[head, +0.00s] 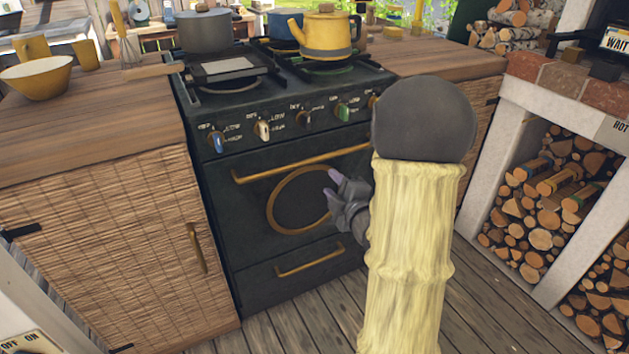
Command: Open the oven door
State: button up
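The oven door (250,212) is dark, with a round brass-rimmed window, and it is shut on the front of the stove. Its long brass handle (290,165) runs along the top edge, and its right end is hidden behind my arm. My gripper (332,189) is in front of the right side of the window, a little below the handle. Its fingers look spread and hold nothing visible. I cannot tell whether it touches the door. My pale yellow arm hides the right part of the stove.
A drawer with a brass handle (310,261) is below the door. Knobs (262,130) line the panel above. A yellow kettle (325,35) and a grey pot (205,30) stand on the stove. A wooden cabinet (110,250) flanks it. Stacked logs (545,200) fill cubbies at right.

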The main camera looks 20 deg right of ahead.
aim_at(314, 158)
notch_tip(314, 158, down, 6)
jog(key=s+d+n+t+y+b, duration=0.1)
jog(key=s+d+n+t+b, duration=0.1)
jog(key=b, duration=0.5)
jog(key=shift+d+r+n+t, duration=0.15)
jog(key=shift+d+n+t, duration=0.1)
jog(key=shift+n+t, duration=0.5)
jog(key=b+x, duration=0.3)
jog(key=x, duration=1.4)
jog(key=shift+w, duration=0.2)
grip_shut()
